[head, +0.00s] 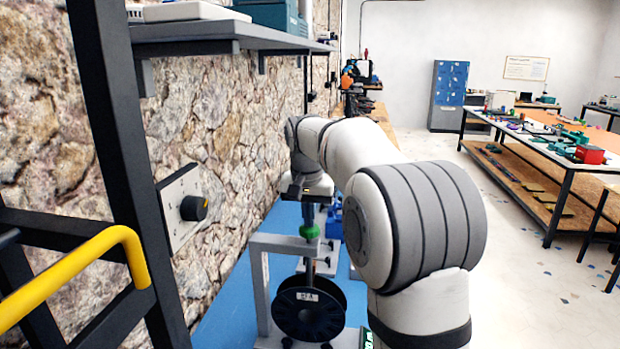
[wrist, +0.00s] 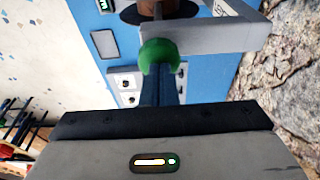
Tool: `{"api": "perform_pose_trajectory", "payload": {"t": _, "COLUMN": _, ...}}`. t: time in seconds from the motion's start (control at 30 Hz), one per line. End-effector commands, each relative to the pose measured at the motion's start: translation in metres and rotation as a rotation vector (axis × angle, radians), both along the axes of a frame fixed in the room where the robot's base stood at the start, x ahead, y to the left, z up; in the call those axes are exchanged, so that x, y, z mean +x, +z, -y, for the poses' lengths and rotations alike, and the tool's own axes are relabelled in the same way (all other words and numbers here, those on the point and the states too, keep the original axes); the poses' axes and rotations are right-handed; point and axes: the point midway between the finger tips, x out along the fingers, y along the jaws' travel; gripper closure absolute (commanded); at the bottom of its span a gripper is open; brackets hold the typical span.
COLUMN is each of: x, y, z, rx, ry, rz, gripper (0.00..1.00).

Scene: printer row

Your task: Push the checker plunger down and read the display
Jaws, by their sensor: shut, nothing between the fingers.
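The checker is a grey frame (head: 262,285) on the blue bench top. Its plunger has a round green knob (head: 309,231) at the top; the knob also shows in the wrist view (wrist: 158,53). A black spool (head: 300,318) with a white label sits below the plunger. My gripper (head: 310,214) points down directly over the knob, shut and empty. In the wrist view its fingertips (wrist: 161,72) meet or nearly meet the knob; I cannot tell if they press on it. A small display with green characters (wrist: 104,5) is cut off at the picture edge and not readable.
A stone wall (head: 215,120) runs close on the left, with a grey shelf (head: 205,30) overhead and a panel with a black dial (head: 193,208). A yellow handle (head: 75,265) stands in the left foreground. Cluttered tables (head: 560,150) stand at right across open floor.

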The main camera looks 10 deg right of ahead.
Motion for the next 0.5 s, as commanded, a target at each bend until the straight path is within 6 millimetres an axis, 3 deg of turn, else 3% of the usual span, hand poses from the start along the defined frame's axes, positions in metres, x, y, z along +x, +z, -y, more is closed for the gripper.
{"api": "perform_pose_trajectory", "payload": {"t": 0.5, "x": 0.0, "y": 0.0071, "z": 0.0, "rx": 0.0, "ry": 0.0, "rz": -0.001, "gripper": 1.0}}
